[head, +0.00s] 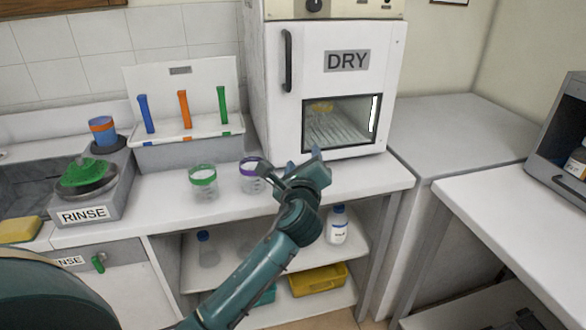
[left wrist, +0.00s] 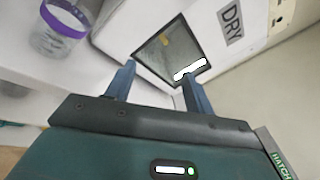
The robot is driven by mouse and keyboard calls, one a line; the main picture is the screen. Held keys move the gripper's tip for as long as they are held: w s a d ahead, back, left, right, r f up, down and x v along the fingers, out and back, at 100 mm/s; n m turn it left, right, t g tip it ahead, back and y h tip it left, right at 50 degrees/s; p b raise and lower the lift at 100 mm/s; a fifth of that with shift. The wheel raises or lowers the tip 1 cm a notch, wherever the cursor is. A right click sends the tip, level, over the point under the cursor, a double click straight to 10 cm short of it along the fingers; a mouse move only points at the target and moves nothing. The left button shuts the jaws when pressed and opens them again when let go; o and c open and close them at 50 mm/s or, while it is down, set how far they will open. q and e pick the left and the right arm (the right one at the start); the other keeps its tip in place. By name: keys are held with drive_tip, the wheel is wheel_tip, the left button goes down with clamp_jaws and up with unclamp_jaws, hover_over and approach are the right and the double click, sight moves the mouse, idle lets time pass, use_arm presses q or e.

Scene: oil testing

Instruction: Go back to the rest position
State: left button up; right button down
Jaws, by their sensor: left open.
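My left gripper (head: 283,166) is above the white counter's front edge, in front of the DRY oven. In the left wrist view its two fingers (left wrist: 157,88) stand apart with nothing between them. A clear beaker with a purple rim (head: 251,176) stands on the counter just left of the gripper; it also shows at the upper left of the left wrist view (left wrist: 58,32). The gripper partly covers this beaker in the head view. A beaker with a green rim (head: 203,182) stands further left. My right gripper is not in view.
The DRY oven (head: 347,82) stands shut behind the gripper. Left are a rack with blue, orange and green sticks (head: 182,142) and the RINSE station (head: 95,201). Shelves below hold a white bottle (head: 337,226) and a yellow tray (head: 318,279). A table (head: 500,215) stands right.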

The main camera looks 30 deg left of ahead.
use_arm(q)
drive_tip(key=shift+s+f, duration=0.25)
drive_tip(key=shift+f, duration=0.15)
drive_tip(key=s+d+f+n+g+h, duration=0.2)
drive_tip(key=s+d+f+n+h, duration=0.15)
drive_tip(key=s+f, duration=0.4)
drive_tip(key=s+d+f+n+g+h, duration=0.1)
drive_tip(key=s+d+f+n+h, duration=0.3)
drive_tip(key=f, duration=0.7)
drive_tip(key=s+d+f+n+g+h, duration=0.1)
drive_tip(key=s+f+n, duration=0.3)
drive_tip(key=s+n, duration=0.2)
drive_tip(key=s+d+f+n+g+h, duration=0.1)
drive_tip(key=s+d+f+n, duration=0.1)
drive_tip(key=s+f+n, duration=0.2)
drive_tip(key=s+n, duration=0.3)
drive_tip(key=s, duration=0.3)
drive_tip(key=shift+s+d, duration=0.25)
drive_tip(key=shift+s, duration=0.05)
drive_tip(key=shift+h, duration=0.25)
